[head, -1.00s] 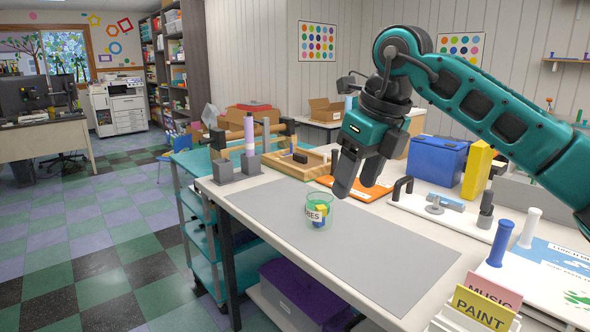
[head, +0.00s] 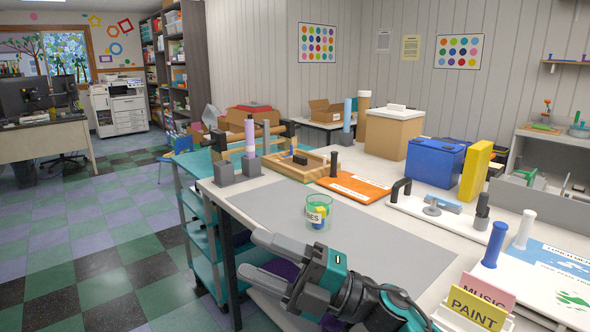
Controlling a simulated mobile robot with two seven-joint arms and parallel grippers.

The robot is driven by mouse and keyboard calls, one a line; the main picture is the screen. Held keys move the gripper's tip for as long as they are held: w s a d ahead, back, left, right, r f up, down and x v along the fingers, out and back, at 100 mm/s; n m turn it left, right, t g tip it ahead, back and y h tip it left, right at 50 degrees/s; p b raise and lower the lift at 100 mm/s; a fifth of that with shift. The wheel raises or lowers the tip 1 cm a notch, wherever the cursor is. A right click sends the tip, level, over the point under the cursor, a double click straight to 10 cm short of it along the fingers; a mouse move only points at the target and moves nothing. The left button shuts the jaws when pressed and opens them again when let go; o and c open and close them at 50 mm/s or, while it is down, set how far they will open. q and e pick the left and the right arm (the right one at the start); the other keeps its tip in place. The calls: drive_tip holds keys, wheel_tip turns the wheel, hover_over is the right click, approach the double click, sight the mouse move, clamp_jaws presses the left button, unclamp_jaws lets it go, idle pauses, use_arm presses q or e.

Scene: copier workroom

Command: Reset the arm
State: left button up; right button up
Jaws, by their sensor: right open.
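My right gripper (head: 268,262) is low in the head view, near the front edge of the worktable (head: 450,272). It points left, with its two fingers apart and nothing between them. My right arm comes in from the bottom of the picture, in front of the table. A clear greenish cup (head: 319,222) with a label and coloured pieces inside stands upright on the grey mat (head: 390,248), behind and apart from the gripper. My left gripper does not show.
PAINT (head: 477,309) and MUSIC (head: 488,288) signs stand at the near right. A blue box (head: 435,163), a yellow block (head: 476,170) and an orange board (head: 354,187) are farther back. A teal cart (head: 200,232) adjoins the table at left. The checkered floor (head: 100,230) beyond is clear.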

drive_tip(key=d+f+m+t+h, duration=1.35)
drive_tip(key=f+m, duration=0.35)
drive_tip(key=m, duration=0.6)
drive_tip(key=s+d+f+m+g+h, duration=0.3)
drive_tip(key=s+d+f, duration=0.1)
drive_tip(key=s+f, duration=0.3)
drive_tip(key=s+d+f+m+g+h+p, duration=0.1)
drive_tip(key=s+d+f+m+g+h, duration=0.2)
drive_tip(key=s+f, duration=0.5)
drive_tip(key=shift+d+f+m, duration=0.75)
drive_tip(key=shift+m, duration=0.05)
